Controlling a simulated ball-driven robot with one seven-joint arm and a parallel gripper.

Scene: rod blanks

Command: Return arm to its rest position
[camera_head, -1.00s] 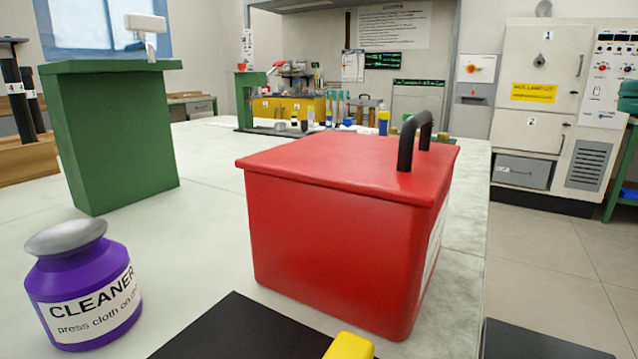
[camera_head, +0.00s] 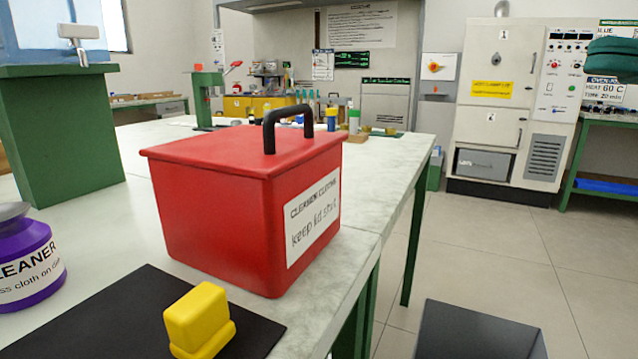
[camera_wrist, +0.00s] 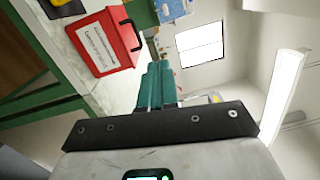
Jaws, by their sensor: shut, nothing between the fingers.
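My gripper (camera_wrist: 156,72) shows in the wrist view as two teal fingers lying side by side, shut with nothing between them. It points out over open room, apart from the bench and the things on it. In the head view a teal shape at the upper right edge may be part of it; I cannot be sure. The arm itself is mostly out of view.
A red lidded bin (camera_head: 215,215) with a black handle stands near the bench edge. A yellow block (camera_head: 198,315) sits on a black mat (camera_head: 110,310). A purple cleaner bottle (camera_head: 25,265) and green stand (camera_head: 65,140) are left.

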